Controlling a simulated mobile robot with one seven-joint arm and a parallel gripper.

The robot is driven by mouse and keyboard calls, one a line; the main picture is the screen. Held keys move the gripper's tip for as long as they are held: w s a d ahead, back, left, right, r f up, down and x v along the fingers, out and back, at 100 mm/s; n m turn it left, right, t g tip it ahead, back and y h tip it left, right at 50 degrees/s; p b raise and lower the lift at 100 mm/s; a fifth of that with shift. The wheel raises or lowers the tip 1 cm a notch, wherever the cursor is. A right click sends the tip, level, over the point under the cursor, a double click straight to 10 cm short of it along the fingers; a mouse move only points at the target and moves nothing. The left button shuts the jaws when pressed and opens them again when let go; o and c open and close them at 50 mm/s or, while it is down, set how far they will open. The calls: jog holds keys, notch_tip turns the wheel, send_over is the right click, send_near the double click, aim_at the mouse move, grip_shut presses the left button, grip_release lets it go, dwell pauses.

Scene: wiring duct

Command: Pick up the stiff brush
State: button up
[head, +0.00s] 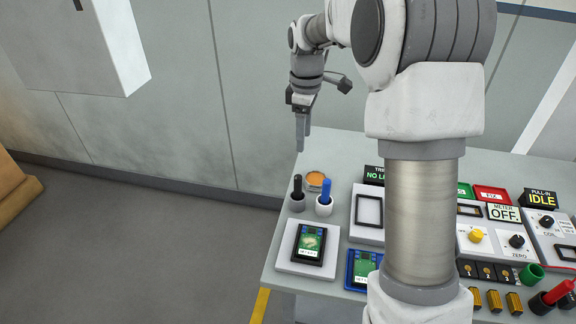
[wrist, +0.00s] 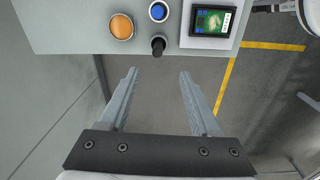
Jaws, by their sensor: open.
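Two upright handled tools stand in small cups near the table's left edge. One has a black handle (head: 297,187) in a dark grey cup; the other has a blue handle (head: 325,191) in a white cup. The bristles are hidden, so I cannot tell which is the stiff brush. My gripper (head: 301,138) is open and empty, high above the table's back left corner in the head view. In the wrist view, its spread fingers (wrist: 157,74) appear over the floor. The black handle (wrist: 158,46) shows just beyond the gap, with the blue one (wrist: 158,12) behind it.
An orange-topped round tin (head: 316,179) sits behind the cups. A white pad (head: 287,266) with a green-screened device (head: 310,244) lies in front of them. Panels, signs and knobs crowd the table's right side, partly hidden by my arm. The floor left of the table is clear.

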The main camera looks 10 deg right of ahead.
aim_at(298, 186)
jog(key=shift+n, duration=0.5)
jog(key=f, duration=0.4)
jog(key=w+f, duration=0.1)
jog(key=f, duration=0.9)
jog(key=shift+w, duration=0.35)
jog(key=shift+s+a+f+p, duration=0.1)
jog(key=shift+a+f+p, duration=0.05)
jog(key=shift+f, duration=1.2)
jog(key=shift+s+a+f+p, duration=0.1)
jog(key=shift+a+f+p, duration=0.05)
jog(key=shift+f, duration=1.2)
grip_shut()
